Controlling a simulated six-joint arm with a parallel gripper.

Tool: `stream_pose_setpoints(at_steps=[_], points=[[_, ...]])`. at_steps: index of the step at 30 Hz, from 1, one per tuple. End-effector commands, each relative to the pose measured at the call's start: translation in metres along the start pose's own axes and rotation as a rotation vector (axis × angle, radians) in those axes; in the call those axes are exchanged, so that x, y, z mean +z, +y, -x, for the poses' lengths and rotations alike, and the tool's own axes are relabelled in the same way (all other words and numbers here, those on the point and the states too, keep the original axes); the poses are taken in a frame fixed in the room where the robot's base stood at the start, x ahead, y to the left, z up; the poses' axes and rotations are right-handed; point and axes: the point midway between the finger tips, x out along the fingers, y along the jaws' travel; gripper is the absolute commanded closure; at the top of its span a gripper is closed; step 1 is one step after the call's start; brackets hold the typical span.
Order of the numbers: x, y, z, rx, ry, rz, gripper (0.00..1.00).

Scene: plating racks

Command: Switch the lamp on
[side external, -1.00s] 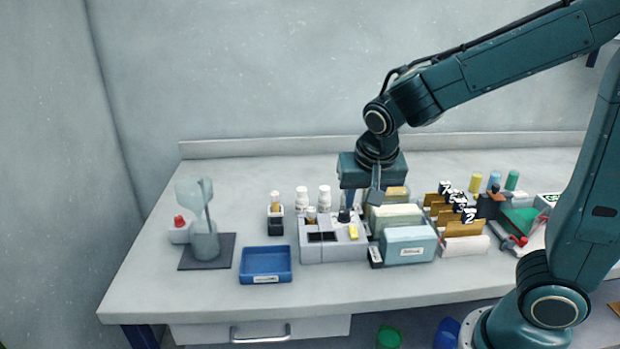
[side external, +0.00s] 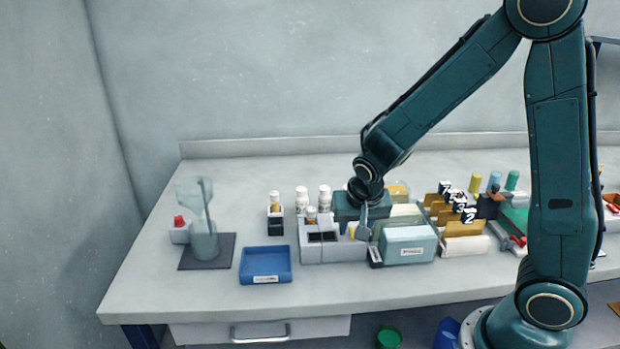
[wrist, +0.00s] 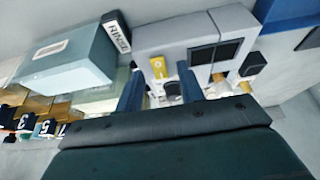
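No thing shows clearly as a lamp. A grey block (side external: 335,252) with dark square wells stands mid-bench; it also shows in the wrist view (wrist: 178,38). A yellow tab (side external: 352,231) sits on its right part, seen also in the wrist view (wrist: 157,67). A small grey box with a red button (side external: 179,220) stands at the far left. My gripper (side external: 364,226) is low over the right end of the grey block. In the wrist view my gripper (wrist: 158,76) has its two blue fingers apart. A dark round knob (wrist: 173,88) shows between them; whether they touch it is unclear.
A pale blue box (side external: 408,246) and a black label block (wrist: 116,34) stand close to the right. White bottles (side external: 302,200) stand behind the block. A blue tray (side external: 265,265) and a clear funnel-like vessel (side external: 204,240) are left. The front bench strip is clear.

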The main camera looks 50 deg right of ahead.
Motion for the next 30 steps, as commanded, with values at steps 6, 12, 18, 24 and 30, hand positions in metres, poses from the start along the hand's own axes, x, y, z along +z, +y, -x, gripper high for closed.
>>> stream_pose_setpoints(at_steps=[6,12,18,24,30], points=[[0.0002,0.0002,-0.0041,0.0,0.0,0.0,0.62],[0.0002,0.0002,-0.0039,0.0,0.0,0.0,0.64],[0.0001,0.0002,-0.0038,0.0,0.0,0.0,1.0],[-0.0004,0.0004,-0.0039,0.001,-0.009,-0.002,1.0],[-0.0029,0.0006,-0.0051,0.003,-0.079,-0.008,1.0]])
